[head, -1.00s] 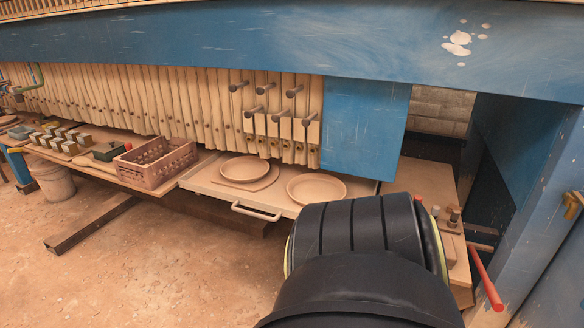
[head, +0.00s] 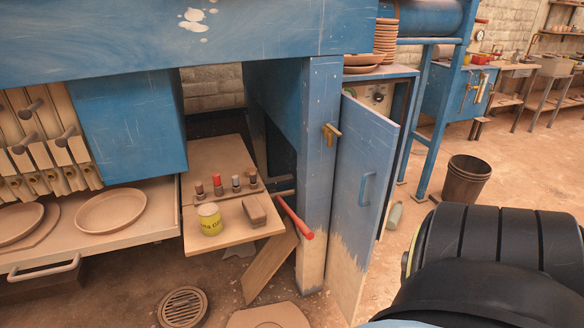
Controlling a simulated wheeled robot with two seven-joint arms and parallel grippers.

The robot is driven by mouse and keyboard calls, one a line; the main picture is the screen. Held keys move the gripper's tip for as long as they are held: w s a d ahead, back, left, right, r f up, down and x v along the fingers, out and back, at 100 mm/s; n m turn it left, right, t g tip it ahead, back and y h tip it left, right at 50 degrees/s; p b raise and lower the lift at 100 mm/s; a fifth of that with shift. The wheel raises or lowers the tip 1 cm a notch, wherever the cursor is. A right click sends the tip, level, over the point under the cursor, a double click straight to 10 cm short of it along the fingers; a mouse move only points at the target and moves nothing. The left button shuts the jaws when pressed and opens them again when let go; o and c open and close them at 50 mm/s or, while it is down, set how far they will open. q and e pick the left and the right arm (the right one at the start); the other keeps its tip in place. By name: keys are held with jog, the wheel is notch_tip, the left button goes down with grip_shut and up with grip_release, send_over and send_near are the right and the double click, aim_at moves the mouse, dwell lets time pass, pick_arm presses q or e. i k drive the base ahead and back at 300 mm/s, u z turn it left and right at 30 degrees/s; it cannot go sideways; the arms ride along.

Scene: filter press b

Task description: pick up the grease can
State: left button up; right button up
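The grease can (head: 210,219) is a small yellow can with a pale lid and dark lettering. It stands upright on a low wooden shelf (head: 234,236) under the blue press frame, left of centre in the head view. A small brown block (head: 254,210) lies just right of it. My arm's black rounded link fills the lower right of the view. Neither of my grippers shows, and nothing touches the can.
Several small knobbed items (head: 237,183) stand behind the can. A red-ended lever (head: 298,219) sticks out right of the shelf. A blue cabinet door (head: 364,200) stands open further right. Plates (head: 110,209) lie on the left shelf. A bucket (head: 466,182) stands on the floor.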

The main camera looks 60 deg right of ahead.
aim_at(209, 214)
jog(key=z, duration=1.15)
jog(key=i, duration=1)
